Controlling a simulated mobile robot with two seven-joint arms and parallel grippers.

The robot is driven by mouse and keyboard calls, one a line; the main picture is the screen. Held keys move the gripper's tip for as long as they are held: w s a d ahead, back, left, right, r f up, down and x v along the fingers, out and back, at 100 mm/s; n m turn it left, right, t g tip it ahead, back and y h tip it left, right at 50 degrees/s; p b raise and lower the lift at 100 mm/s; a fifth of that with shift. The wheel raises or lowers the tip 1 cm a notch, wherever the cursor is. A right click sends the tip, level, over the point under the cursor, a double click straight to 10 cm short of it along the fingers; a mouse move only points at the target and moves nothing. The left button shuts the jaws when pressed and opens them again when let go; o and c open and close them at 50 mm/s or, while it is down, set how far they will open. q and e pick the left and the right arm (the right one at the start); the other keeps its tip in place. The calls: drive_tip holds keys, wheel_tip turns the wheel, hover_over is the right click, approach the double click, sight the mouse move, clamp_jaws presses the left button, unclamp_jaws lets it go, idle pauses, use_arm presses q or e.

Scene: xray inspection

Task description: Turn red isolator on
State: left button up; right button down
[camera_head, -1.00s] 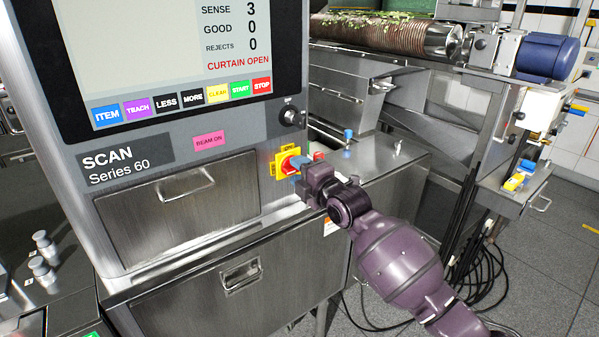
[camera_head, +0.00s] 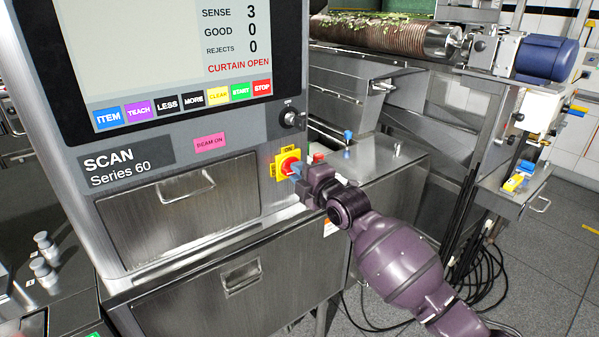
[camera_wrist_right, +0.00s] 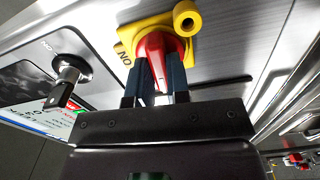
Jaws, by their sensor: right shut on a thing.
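The red isolator (camera_head: 287,165) is a red rotary knob on a yellow plate (camera_head: 279,171), on the front of the grey scan machine below the screen. In the right wrist view the red knob (camera_wrist_right: 160,58) sits between my two dark blue fingers, and the yellow plate (camera_wrist_right: 137,34) with the word "ON" shows behind it. My right gripper (camera_head: 297,168) reaches the knob from the right and is shut on its handle. The knob's exact turn angle is partly hidden by the fingers. My left gripper is not in view.
A black key switch (camera_head: 291,117) sticks out above the isolator; it also shows in the right wrist view (camera_wrist_right: 68,82). A steel ledge (camera_head: 375,165) with small blue and red knobs lies to the right. A drawer handle (camera_head: 187,187) protrudes to the left.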

drive_tip(key=m+p, duration=0.4)
drive_tip(key=m, duration=1.2)
drive_tip(key=shift+m, duration=0.3)
idle(0.4)
drive_tip(key=c, duration=1.1)
unclamp_jaws()
